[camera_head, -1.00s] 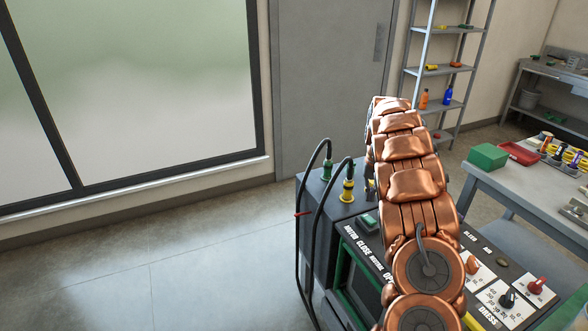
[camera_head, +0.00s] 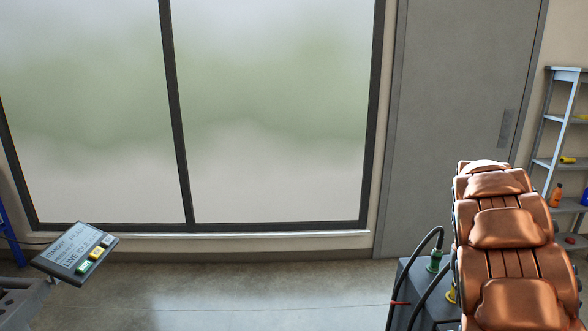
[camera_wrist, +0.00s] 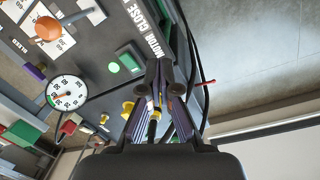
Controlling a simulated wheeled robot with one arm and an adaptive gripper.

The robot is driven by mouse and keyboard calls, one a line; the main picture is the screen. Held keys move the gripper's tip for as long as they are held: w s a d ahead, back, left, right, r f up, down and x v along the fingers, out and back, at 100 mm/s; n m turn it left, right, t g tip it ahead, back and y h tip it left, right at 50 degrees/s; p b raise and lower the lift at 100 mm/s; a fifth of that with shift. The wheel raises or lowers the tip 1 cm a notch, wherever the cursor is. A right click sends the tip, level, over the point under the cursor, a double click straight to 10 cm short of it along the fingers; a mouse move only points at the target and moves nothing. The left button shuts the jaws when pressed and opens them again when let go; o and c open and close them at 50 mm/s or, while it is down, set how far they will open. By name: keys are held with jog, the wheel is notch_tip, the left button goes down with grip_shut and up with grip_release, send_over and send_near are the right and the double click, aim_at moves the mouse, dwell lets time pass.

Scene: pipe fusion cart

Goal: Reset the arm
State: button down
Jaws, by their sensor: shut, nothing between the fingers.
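My copper-coloured arm (camera_head: 508,235) stands upright at the right of the head view, in front of the fusion cart. My gripper is outside the head view. In the wrist view my gripper (camera_wrist: 163,75) points at the cart panel with its fingertips close together, shut and empty. The cart (camera_head: 408,280) shows only in part in the head view; my arm hides much of it. In the wrist view its panel (camera_wrist: 98,38) carries a lit green button (camera_wrist: 115,67) and an orange knob (camera_wrist: 47,28). I cannot tell how far the fingertips are from the panel.
Black hoses (camera_head: 432,240) loop up from the cart beside my arm. A tilted display (camera_head: 75,252) with coloured buttons stands at left. A shelf (camera_head: 560,120) stands behind at right. Open floor (camera_head: 250,295) lies between. A round gauge (camera_wrist: 67,93) shows in the wrist view.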

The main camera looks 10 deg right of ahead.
jog(key=s+a+r+n, duration=0.1)
jog(key=s+a+r, duration=0.1)
jog(key=s+a, duration=0.6)
jog(key=s+a+r+n, duration=0.1)
jog(key=s+a+r, duration=0.25)
jog(key=a, duration=0.75)
jog(key=s+a+f+n, duration=0.2)
jog(key=s+a, duration=0.4)
jog(key=s, duration=0.3)
jog(key=s+a+f+n, duration=0.2)
jog(key=s+a, duration=0.4)
jog(key=s, duration=0.2)
jog(key=shift+s+n+g+y, duration=0.3)
jog(key=shift+s+g+y, duration=0.1)
